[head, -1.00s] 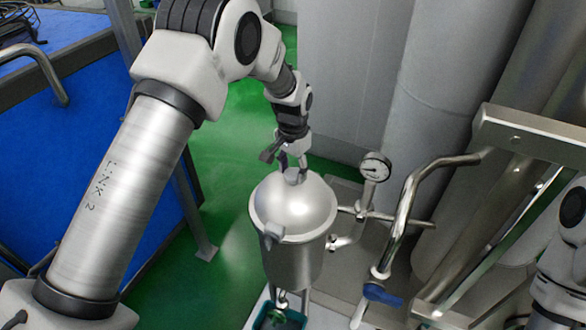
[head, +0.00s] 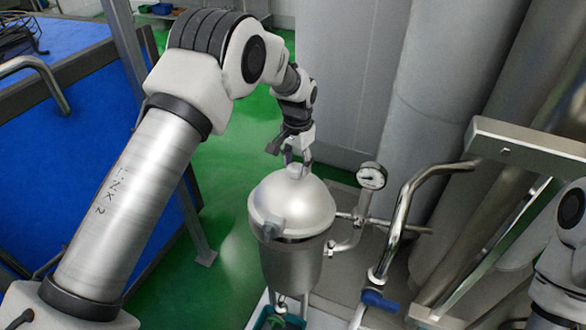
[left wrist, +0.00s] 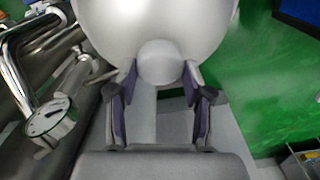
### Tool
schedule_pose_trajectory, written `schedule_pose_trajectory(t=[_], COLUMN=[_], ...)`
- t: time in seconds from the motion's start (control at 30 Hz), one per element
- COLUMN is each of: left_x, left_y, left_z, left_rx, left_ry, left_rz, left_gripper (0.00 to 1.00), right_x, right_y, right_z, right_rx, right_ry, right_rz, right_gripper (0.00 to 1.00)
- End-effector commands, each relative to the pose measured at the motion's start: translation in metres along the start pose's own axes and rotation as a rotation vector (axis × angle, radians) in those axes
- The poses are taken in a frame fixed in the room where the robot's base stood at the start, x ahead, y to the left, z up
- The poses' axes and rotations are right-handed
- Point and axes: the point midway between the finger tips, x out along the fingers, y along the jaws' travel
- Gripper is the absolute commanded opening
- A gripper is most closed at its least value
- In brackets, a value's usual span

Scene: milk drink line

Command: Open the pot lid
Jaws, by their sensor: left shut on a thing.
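The pot (head: 290,268) is a shiny metal vessel standing upright at the centre of the head view. Its domed metal lid (head: 308,205) covers its top, with a small handle or latch piece at the front. I cannot tell whether a gap is open between lid and pot rim. My left gripper (head: 297,165) is above the lid, shut on the lid's knob, and points down. In the left wrist view the round knob (left wrist: 159,62) sits between the two fingertips, with the dome (left wrist: 150,18) behind it. My right gripper is not in view.
A pressure gauge (head: 371,177) and metal pipes stand close to the pot's right. A blue valve handle (head: 379,300) is at lower right. A blue-panelled frame (head: 60,150) is on the left. Large grey cylinders (head: 440,90) stand behind. A green tray (head: 262,320) lies below the pot.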

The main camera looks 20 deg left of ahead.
Motion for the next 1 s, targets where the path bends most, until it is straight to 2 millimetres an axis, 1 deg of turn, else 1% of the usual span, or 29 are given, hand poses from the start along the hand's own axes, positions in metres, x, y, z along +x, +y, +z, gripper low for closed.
schedule_pose_trajectory(t=[0.03,0.1,0.3,0.5,0.7,1.0], left_x=[-0.009,-0.013,-0.021,-0.024,-0.025,-0.025], left_y=[-0.003,-0.005,-0.012,-0.018,-0.020,-0.021], left_z=[-0.010,-0.019,-0.044,-0.062,-0.070,-0.072], left_rx=[0.001,0.001,0.001,0.001,0.000,0.000], left_ry=[0.013,0.013,0.012,0.010,0.009,0.007], left_rz=[-0.004,-0.004,-0.004,-0.005,-0.005,-0.004], left_gripper=[0.00,0.00,0.00,0.00,0.00,0.00], right_x=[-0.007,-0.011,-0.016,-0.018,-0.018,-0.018], right_y=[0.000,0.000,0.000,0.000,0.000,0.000], right_z=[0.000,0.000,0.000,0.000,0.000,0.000], right_rx=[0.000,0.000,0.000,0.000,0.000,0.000], right_ry=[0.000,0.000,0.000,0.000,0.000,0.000], right_rz=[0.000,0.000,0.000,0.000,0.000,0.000], right_gripper=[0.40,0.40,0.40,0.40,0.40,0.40])
